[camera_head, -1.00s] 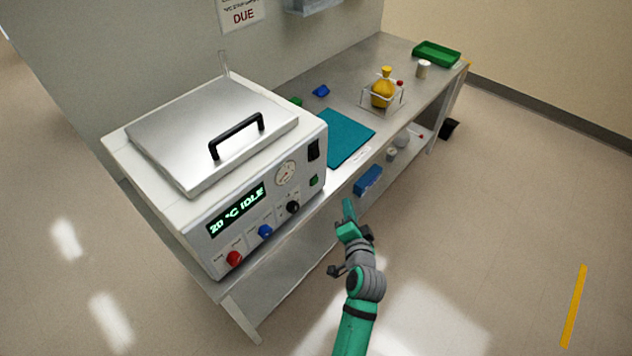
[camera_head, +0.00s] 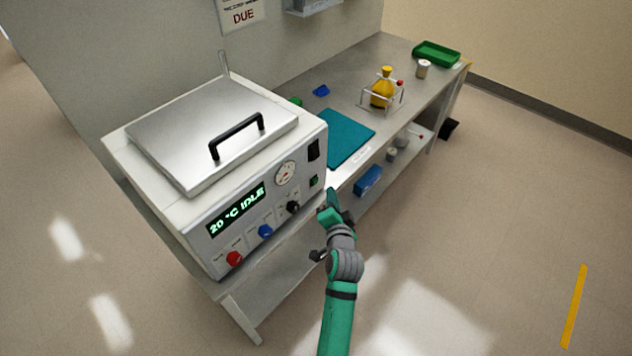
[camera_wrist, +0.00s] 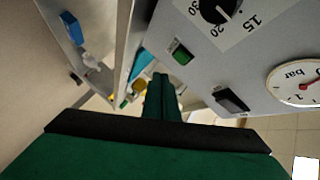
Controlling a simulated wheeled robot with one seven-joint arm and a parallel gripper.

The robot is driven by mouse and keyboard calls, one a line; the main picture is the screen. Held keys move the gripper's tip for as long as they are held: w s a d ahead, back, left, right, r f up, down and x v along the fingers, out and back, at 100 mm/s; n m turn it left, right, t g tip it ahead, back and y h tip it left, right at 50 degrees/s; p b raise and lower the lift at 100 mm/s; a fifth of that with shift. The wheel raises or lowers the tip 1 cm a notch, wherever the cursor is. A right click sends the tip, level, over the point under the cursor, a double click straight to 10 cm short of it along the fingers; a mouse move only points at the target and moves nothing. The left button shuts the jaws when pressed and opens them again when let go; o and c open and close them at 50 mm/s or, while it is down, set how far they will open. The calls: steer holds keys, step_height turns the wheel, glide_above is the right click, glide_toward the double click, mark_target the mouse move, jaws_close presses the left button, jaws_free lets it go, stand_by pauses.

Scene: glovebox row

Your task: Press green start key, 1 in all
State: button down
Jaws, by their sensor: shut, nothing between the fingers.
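The green start key (camera_head: 314,181) is a small green square low on the right of the white machine's front panel (camera_head: 215,246). In the wrist view the green key (camera_wrist: 182,53) shows above and a little right of my fingertips, apart from them. My gripper (camera_head: 332,194) is shut and empty, just right of the panel's right edge in the head view. In the wrist view its fingers (camera_wrist: 162,82) point toward the panel side. The display (camera_head: 237,208) reads 20 °C IDLE.
Close to the key are a black knob (camera_head: 293,207), a black switch (camera_head: 314,149) and a dial gauge (camera_head: 286,173). A teal mat (camera_head: 346,137) and a yellow flask (camera_head: 382,92) in a rack are on the bench.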

steer(key=shift+w+a, duration=0.8)
steer(key=shift+a, duration=0.3)
steer(key=shift+w+a, duration=0.1)
steer(key=shift+a, duration=0.05)
stand_by(1.2)
steer(key=shift+w+a, duration=0.15)
steer(key=shift+a, duration=0.05)
steer(key=shift+w+a, duration=0.25)
steer(key=shift+a, duration=0.1)
stand_by(1.0)
steer(key=shift+s+d, duration=0.1)
stand_by(0.3)
steer(key=shift+s+d, duration=0.4)
steer(key=shift+d, duration=0.2)
steer(key=s+d, duration=0.1)
steer(key=d, duration=0.1)
steer(key=s+d, duration=0.2)
stand_by(0.5)
